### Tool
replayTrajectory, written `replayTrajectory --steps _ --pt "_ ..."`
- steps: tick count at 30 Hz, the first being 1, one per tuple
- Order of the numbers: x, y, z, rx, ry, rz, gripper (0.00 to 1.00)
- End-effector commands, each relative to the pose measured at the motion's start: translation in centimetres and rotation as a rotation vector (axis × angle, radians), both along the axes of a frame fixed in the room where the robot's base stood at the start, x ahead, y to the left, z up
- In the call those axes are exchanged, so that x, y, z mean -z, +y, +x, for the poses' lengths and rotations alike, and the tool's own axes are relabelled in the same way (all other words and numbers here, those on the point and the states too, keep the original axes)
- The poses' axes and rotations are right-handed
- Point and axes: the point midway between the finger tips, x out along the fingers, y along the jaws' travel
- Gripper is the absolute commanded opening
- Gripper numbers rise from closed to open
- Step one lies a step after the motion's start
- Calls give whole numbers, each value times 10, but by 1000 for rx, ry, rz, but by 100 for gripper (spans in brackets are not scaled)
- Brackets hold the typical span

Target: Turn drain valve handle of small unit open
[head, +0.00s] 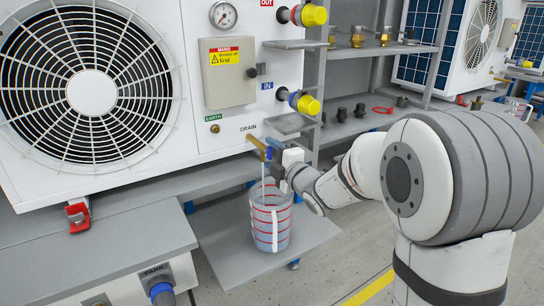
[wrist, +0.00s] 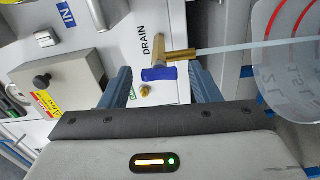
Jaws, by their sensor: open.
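The small unit's drain valve is a brass tap (head: 256,143) under the DRAIN label, low on the white panel. Its brass body also shows in the wrist view (wrist: 180,55). The blue handle (wrist: 158,74) lies roughly parallel to the spout. A thin stream of water (head: 263,178) runs from the spout into the clear jug with red bands (head: 282,222) below. My gripper (wrist: 163,84) is open, with its fingers on either side of the handle and apparently clear of it. In the head view, my gripper (head: 276,151) partly hides the handle.
The jug stands on a low grey shelf (head: 215,245). A brass earth stud (wrist: 145,90) is near the valve. A grey control box (head: 228,85) is above the valve. Shelves (head: 385,50) with fittings stand behind, to the right.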

Motion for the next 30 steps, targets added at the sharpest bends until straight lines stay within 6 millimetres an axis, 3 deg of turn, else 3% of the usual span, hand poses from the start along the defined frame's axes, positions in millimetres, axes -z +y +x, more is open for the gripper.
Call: replayTrajectory --steps 15,30 --pt "-1 -39 -58 1 0 -1 56" --pt "-7 -45 -64 12 16 2 56"
